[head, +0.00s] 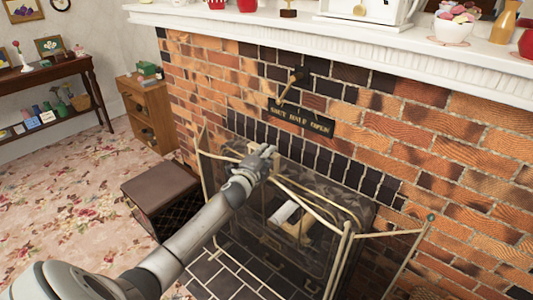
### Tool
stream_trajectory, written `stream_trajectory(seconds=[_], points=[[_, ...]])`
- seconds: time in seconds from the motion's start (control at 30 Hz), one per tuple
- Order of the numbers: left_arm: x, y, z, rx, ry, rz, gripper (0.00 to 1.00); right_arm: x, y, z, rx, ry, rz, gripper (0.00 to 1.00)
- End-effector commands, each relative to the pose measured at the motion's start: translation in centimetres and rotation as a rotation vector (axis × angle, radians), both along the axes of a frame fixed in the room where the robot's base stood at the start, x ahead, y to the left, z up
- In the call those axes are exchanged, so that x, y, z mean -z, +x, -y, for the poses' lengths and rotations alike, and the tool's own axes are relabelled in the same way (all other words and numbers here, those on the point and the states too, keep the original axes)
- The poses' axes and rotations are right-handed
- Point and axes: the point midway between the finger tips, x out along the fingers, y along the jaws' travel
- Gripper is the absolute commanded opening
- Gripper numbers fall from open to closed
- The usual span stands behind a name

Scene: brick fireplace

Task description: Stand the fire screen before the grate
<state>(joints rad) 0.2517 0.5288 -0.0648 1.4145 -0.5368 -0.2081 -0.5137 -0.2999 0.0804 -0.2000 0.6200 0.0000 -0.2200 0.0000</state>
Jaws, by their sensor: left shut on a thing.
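The fire screen (343,254) has a pale brass frame and dark see-through mesh, with folding side panels. It stands upright, or nearly so, over the black-tiled hearth in front of the brick fireplace's dark opening. Whether its feet touch the tiles I cannot tell. My left gripper (266,154) is shut on the top of the screen's frame; my arm hides part of the screen's left side. Behind the mesh, a pale log-like piece (285,212) shows in the opening, and the grate itself is hard to make out. My right gripper is out of view.
A dark brown box (160,184) stands left of the hearth, near the screen's left panel. A wooden cabinet (150,112) stands behind it. The white mantel (330,38) juts out above, holding several ornaments. Flowered carpet (60,195) lies clear at left.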

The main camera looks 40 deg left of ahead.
Motion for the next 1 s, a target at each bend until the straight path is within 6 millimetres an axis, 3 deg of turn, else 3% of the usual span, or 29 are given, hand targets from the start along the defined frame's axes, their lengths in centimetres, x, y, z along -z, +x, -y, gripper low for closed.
stream_trajectory(seconds=[0.03, 0.13, 1.0], points=[[-0.87, 0.15, -0.01, 0.003, 0.004, 0.014, 0.00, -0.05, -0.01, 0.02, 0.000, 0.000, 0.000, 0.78], [-0.87, 0.14, -0.01, 0.003, 0.004, 0.014, 0.00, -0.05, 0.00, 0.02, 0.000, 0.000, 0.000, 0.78], [0.05, 0.13, -0.01, 0.003, 0.004, 0.014, 0.00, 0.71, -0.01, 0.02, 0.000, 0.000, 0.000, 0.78]])
